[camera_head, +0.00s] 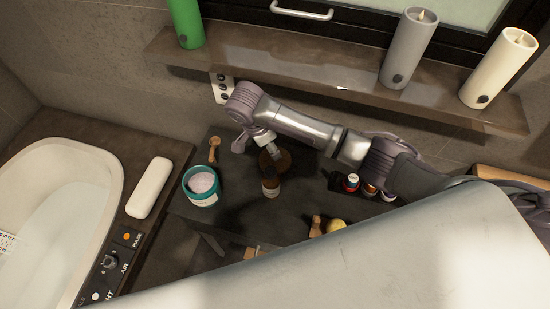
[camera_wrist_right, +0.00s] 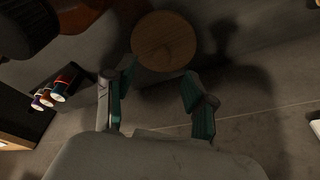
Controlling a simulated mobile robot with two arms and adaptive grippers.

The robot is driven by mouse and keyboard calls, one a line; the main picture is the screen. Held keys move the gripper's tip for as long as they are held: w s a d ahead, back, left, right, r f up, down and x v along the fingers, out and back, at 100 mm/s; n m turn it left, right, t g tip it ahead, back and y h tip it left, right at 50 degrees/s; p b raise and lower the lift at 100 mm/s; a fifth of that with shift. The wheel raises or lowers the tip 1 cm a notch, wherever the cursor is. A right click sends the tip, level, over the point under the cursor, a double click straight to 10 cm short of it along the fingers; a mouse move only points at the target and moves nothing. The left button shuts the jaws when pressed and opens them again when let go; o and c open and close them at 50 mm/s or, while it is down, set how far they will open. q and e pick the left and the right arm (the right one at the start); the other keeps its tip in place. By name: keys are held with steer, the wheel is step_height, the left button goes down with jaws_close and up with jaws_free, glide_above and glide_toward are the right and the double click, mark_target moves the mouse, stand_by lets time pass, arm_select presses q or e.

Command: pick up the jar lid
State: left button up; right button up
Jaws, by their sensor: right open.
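The jar lid (camera_wrist_right: 164,41) is a round, flat wooden disc on the dark table, seen whole in the right wrist view just beyond the fingertips. In the head view the lid (camera_head: 281,160) is brown and partly hidden behind my right gripper (camera_head: 256,146). My right gripper also shows in the wrist view (camera_wrist_right: 158,80), with its two fingers spread and nothing between them. An open teal jar (camera_head: 202,197) with pale contents stands to the left on the table. My left gripper is not in either view.
A brown bottle (camera_head: 270,188) stands just in front of the lid. Small capped bottles (camera_head: 351,184) stand to the right. A wooden utensil (camera_head: 214,146) is behind the jar. A ledge with candles (camera_head: 408,50) runs above; a tub (camera_head: 60,210) is left.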

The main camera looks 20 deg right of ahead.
steer(key=shift+w+d+f, duration=0.1)
steer(key=shift+d+f, duration=0.1)
steer(key=shift+f, duration=0.4)
steer(key=x, duration=0.5)
steer(key=shift+p, duration=0.3)
steer(key=shift+a, duration=0.1)
steer(key=shift+c, duration=0.5)
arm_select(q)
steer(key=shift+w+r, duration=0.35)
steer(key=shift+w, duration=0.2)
arm_select(e)
jaws_close()
